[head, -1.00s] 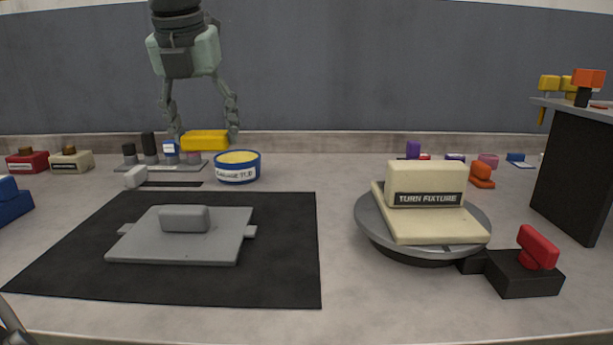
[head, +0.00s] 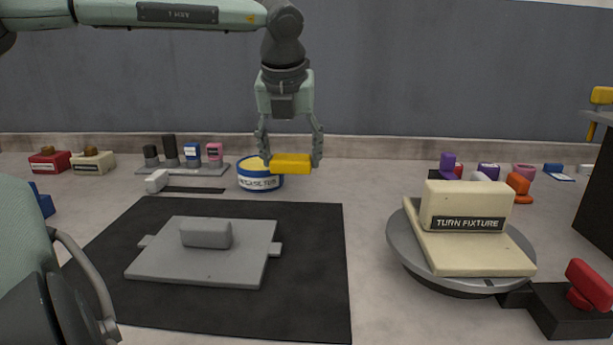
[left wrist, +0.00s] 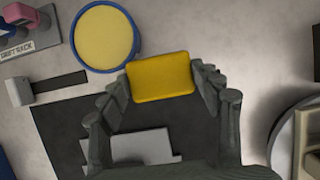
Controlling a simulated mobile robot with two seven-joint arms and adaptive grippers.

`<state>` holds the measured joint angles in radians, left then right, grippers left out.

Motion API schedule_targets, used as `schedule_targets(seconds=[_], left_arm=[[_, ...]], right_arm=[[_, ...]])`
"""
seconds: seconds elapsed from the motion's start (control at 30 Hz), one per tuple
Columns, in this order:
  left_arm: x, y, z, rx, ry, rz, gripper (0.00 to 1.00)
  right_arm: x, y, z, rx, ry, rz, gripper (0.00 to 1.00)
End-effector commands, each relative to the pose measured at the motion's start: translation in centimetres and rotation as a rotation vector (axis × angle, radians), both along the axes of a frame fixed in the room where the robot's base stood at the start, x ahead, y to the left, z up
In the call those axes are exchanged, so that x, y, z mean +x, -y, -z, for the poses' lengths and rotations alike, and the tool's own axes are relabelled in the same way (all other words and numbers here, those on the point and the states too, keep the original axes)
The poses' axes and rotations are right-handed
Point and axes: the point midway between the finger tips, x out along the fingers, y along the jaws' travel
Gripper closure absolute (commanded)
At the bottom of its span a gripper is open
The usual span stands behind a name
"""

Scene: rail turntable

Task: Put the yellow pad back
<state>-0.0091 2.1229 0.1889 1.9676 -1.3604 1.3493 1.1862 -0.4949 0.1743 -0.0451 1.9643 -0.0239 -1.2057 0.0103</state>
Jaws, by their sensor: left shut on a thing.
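The yellow pad (head: 291,164) is a flat rounded block. My left gripper (head: 290,158) is shut on it, fingers at its two ends, and holds it up. In the head view it overlaps the right edge of the blue grease tub (head: 259,180), which has a yellow top. In the left wrist view the pad (left wrist: 161,78) sits between the fingers of my left gripper (left wrist: 162,82), just below and right of the tub (left wrist: 103,38). A rack (head: 183,170) with black, blue and pink pieces stands left of the tub. My right gripper is not in view.
A black mat (head: 310,285) bears a grey plate (head: 205,265) with a raised block. The cream turn fixture (head: 465,250) sits on a round turntable (head: 405,245) at right, beside a red-handled black block (head: 570,310). Small coloured pieces lie behind it. Red and cream boxes stand far left.

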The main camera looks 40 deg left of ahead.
Motion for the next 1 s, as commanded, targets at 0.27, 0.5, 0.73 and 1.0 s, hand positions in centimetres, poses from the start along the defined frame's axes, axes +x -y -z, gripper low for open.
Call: schedule_targets(seconds=[0.27,0.5,0.73,1.0], left_arm=[[3.0,0.7,1.9,0.001,-0.001,0.001,0.59],[3.1,0.8,4.0,-0.002,-0.004,0.002,0.59],[3.2,0.8,6.0,-0.001,0.002,0.001,0.59],[3.1,0.8,6.1,0.000,0.001,0.000,0.59]], right_arm=[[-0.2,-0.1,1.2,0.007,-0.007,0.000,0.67],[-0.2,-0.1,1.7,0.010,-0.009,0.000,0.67],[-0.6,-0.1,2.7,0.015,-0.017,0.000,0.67],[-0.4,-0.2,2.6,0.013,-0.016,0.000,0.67]])
